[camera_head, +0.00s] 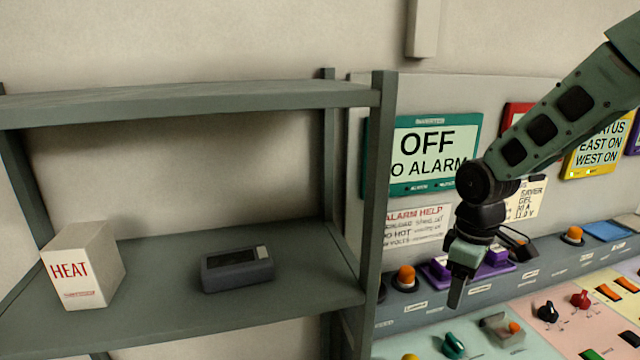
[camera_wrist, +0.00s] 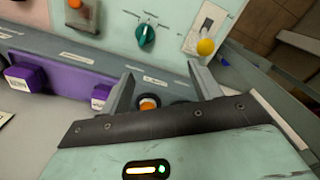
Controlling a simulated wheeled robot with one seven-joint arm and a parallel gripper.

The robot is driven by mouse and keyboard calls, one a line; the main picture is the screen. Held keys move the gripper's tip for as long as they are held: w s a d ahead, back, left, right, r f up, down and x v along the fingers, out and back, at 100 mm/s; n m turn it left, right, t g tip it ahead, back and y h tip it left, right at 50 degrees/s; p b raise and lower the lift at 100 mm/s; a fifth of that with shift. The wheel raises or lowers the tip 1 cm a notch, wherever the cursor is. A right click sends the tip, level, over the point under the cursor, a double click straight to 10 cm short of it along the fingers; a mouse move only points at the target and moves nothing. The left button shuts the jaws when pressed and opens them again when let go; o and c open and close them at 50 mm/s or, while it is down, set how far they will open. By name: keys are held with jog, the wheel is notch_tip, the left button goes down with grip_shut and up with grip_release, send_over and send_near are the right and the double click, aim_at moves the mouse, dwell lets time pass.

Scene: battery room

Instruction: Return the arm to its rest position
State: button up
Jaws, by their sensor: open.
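My arm reaches in from the upper right in the head view. My gripper (camera_head: 458,298) points down in front of the control panel, just right of the shelf post. In the wrist view my gripper (camera_wrist: 162,78) has its two fingers apart, with nothing held between them. An orange button (camera_wrist: 148,103) shows between and beyond the fingers; I cannot tell how far off it is. My arm covers part of the signs behind it.
A grey shelf (camera_head: 180,318) at left holds a white HEAT box (camera_head: 85,265) and a dark device (camera_head: 237,270). Its post (camera_head: 380,200) stands left of my gripper. A green-framed OFF display (camera_head: 425,150) hangs behind. The sloping console (camera_head: 600,265) carries knobs and a purple block (camera_head: 497,257).

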jog(key=s+a+r+b, duration=0.1)
jog(key=s+a, duration=0.7)
jog(key=s, duration=0.4)
jog(key=s+a+r+m+b, duration=0.1)
jog(key=s+a, duration=0.7)
jog(key=s, duration=0.3)
jog(key=shift+s+r+y, duration=0.25)
jog(key=shift+s+y, duration=0.05)
jog(key=shift+s, duration=0.05)
